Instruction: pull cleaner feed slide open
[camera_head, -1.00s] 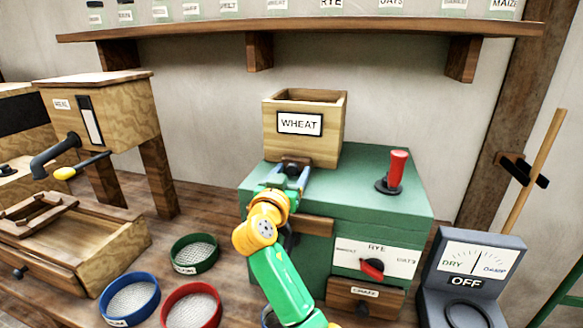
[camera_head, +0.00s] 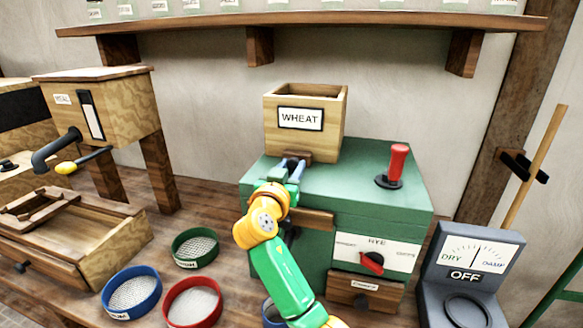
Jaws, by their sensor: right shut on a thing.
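The cleaner is a green box (camera_head: 375,200) on the bench, with a wooden hopper labelled WHEAT (camera_head: 270,132) on its top. The feed slide (camera_head: 303,155) shows as a brown wooden piece at the foot of the hopper's front. My right gripper (camera_head: 292,168) reaches up from below, with its blue-grey fingers closed at the front of the slide. The fingers and wrist hide the part they grip. How far the slide stands out cannot be told clearly. My left gripper is not in view.
A red lever (camera_head: 397,165) stands on the cleaner's top to the right. A RYE selector with a red knob (camera_head: 372,263) is on its front. A moisture meter (camera_head: 465,273) stands at right. Blue, red and green-rimmed sieves (camera_head: 193,247) lie at left, near an open wooden drawer.

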